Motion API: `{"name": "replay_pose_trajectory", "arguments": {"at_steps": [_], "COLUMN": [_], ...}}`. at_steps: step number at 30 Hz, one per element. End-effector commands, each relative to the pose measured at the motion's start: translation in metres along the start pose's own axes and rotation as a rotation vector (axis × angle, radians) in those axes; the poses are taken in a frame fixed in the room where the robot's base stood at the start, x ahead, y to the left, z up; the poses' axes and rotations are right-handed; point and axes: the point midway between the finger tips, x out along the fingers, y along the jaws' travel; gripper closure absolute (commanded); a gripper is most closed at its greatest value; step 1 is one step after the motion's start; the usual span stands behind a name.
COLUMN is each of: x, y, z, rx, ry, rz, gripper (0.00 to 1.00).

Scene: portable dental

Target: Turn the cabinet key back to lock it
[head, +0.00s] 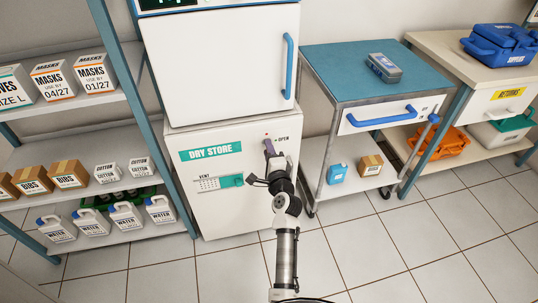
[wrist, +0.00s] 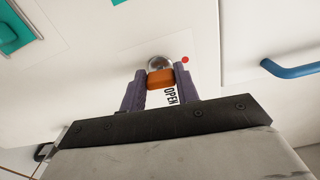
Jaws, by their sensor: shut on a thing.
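The white cabinet labelled DRY STORE (head: 244,217) stands below a second white unit. In the wrist view, the orange key (wrist: 160,79) sits in a round silver lock (wrist: 159,62) on the cabinet front. My gripper (wrist: 161,76) has its two purple fingers on either side of the key's head and is shut on it. In the head view, my gripper (head: 269,147) reaches the cabinet's upper right and hides the key and lock. A red dot (wrist: 186,60) lies right of the lock in the wrist view. The OPEN label (wrist: 171,96) is partly covered by a finger.
A blue handle (head: 288,66) sticks out from the upper unit. A green vent slider (head: 232,181) is left of my gripper. A blue-topped cart (head: 345,82) stands close on the right, a shelf rack (head: 113,221) on the left. Tiled floor in front is clear.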

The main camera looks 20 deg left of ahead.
Motion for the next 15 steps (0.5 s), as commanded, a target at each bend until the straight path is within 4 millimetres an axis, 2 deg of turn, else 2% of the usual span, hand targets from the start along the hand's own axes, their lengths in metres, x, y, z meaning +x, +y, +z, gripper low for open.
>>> {"name": "replay_pose_trajectory", "arguments": {"at_steps": [15], "x": [0.0007], "y": [-0.0018], "z": [0.0004], "rx": [-0.107], "ry": [0.0], "rz": [-0.003], "gripper": [0.92]}}
